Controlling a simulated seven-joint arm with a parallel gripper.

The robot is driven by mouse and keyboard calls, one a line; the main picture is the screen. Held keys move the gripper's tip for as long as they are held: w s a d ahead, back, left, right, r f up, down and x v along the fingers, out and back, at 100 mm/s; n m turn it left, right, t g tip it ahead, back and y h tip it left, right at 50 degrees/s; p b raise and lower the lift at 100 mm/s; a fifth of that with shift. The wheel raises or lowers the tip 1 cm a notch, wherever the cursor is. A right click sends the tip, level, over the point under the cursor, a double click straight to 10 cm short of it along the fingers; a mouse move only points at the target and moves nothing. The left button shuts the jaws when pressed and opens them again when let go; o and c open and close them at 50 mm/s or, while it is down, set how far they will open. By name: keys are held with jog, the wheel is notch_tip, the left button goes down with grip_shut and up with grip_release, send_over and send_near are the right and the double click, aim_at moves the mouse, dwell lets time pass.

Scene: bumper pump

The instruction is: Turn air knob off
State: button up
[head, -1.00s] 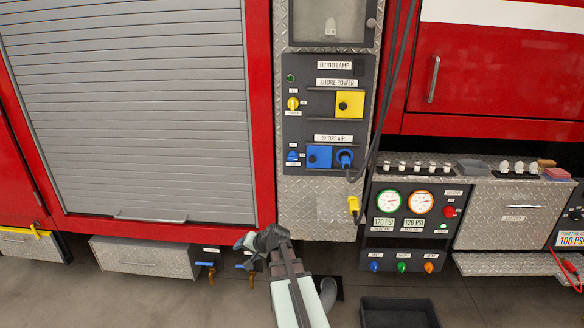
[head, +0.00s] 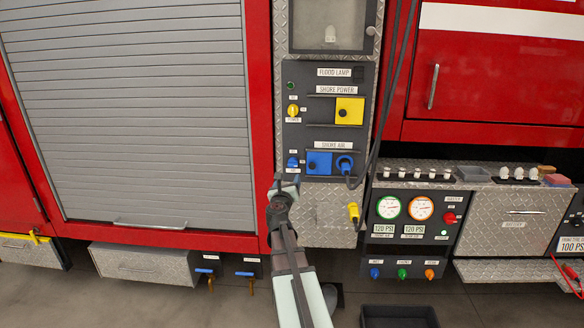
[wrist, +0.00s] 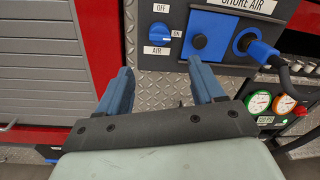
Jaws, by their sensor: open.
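The air knob (head: 292,162) is a small blue knob at the left of the shore air section on the dark panel. In the wrist view the air knob (wrist: 163,31) sits between an OFF label above, an ON label at its right and an AIR label below. Its handle appears to point sideways towards ON. My gripper (head: 284,182) is just below the knob in the head view. In the wrist view my gripper (wrist: 162,82) has its two blue fingers apart and empty, below the knob and not touching it.
A blue shore air cover (head: 319,163) and a blue plug (head: 344,164) with a black cable are right of the knob. The yellow power knob (head: 293,110) is above. A gauge panel (head: 412,215) stands at lower right. The roller shutter (head: 130,110) is left.

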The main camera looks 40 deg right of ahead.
aim_at(292, 166)
jog(key=shift+w+d, duration=0.1)
jog(key=x, duration=1.3)
jog(key=shift+w+d, duration=0.15)
jog(key=shift+w, duration=0.15)
jog(key=c, duration=1)
jog(key=shift+o, duration=0.2)
